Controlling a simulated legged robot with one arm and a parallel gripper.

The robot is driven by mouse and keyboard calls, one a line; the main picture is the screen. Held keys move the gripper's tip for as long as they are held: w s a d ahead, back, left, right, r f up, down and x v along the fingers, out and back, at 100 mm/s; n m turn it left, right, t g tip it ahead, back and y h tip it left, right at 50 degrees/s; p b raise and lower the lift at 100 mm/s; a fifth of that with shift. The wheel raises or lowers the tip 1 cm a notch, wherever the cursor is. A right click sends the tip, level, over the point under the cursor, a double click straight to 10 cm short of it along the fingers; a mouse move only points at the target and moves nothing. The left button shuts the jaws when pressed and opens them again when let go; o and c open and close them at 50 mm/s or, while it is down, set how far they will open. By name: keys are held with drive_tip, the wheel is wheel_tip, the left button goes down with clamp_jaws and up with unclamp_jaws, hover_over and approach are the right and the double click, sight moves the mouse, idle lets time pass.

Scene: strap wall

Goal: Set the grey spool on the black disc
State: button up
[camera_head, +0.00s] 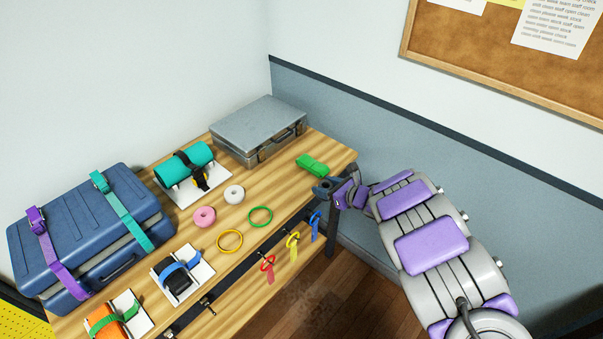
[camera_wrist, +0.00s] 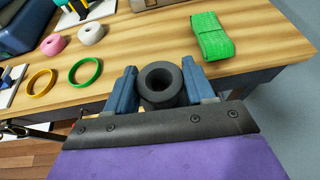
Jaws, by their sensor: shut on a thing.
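The dark grey spool (camera_wrist: 161,88) sits between the two blue fingers of my gripper (camera_wrist: 162,82) in the wrist view, its round hole facing the camera. My gripper is shut on it. In the head view my gripper (camera_head: 327,188) is at the front right edge of the wooden table, just below the green folded strap; the spool is hard to make out there. I cannot make out a black disc in either view. In the wrist view the spool appears over the table's front edge; its height above the top is unclear.
The green folded strap (camera_head: 312,165) lies close to my gripper. Yellow (camera_head: 229,241) and green (camera_head: 260,216) rings, a pink roll (camera_head: 204,217) and a white roll (camera_head: 234,194) lie on the table (camera_head: 285,180). A grey case (camera_head: 258,125) and blue case (camera_head: 90,225) stand behind.

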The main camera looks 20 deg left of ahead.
drive_tip(key=a, duration=0.5)
hover_over(289, 180)
drive_tip(key=shift+a+f+n+g+b, duration=0.15)
drive_tip(key=shift+a+f+b, duration=0.05)
drive_tip(key=shift+f, duration=0.35)
drive_tip(key=shift+a+f+n+g+b, duration=0.15)
drive_tip(key=shift+f+b, duration=0.05)
drive_tip(key=shift+f, duration=0.35)
drive_tip(key=f, duration=0.2)
drive_tip(key=f+b, duration=0.1)
drive_tip(key=shift+d+f, duration=0.25)
drive_tip(key=shift+f, duration=0.05)
drive_tip(key=shift+r, duration=0.1)
drive_tip(key=o, duration=1)
drive_tip(key=shift+a, duration=0.1)
